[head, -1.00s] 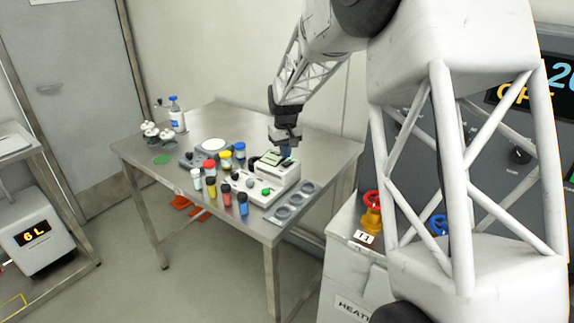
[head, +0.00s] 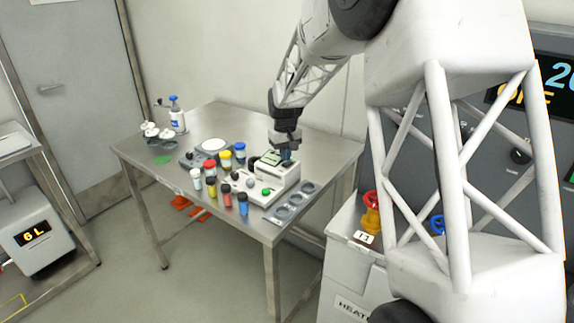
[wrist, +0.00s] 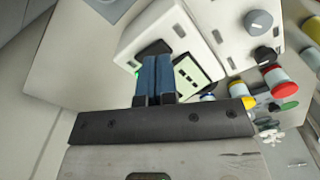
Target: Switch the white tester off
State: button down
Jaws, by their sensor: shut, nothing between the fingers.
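The white tester (head: 284,177) is a small box with a pale display on top, standing on the steel table under my gripper (head: 287,153). In the wrist view the tester (wrist: 184,28) shows its display (wrist: 190,76) and a black switch (wrist: 152,50) in its top face. A green glow shows by the switch. My gripper (wrist: 158,60) is shut and empty, with its blue fingertips over the tester close to the switch. The fingers hide part of the switch, and I cannot tell whether they touch it.
A lower white unit with knobs and a green button (head: 266,191) stands in front of the tester. Several capped vials (head: 226,194) stand to the left. A grey tray with round wells (head: 291,203) lies to the right.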

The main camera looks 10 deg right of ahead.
aim_at(286, 164)
jog(key=shift+f, duration=1)
dwell(0.9)
jog(key=shift+r, duration=0.15)
jog(key=shift+r, duration=3.4)
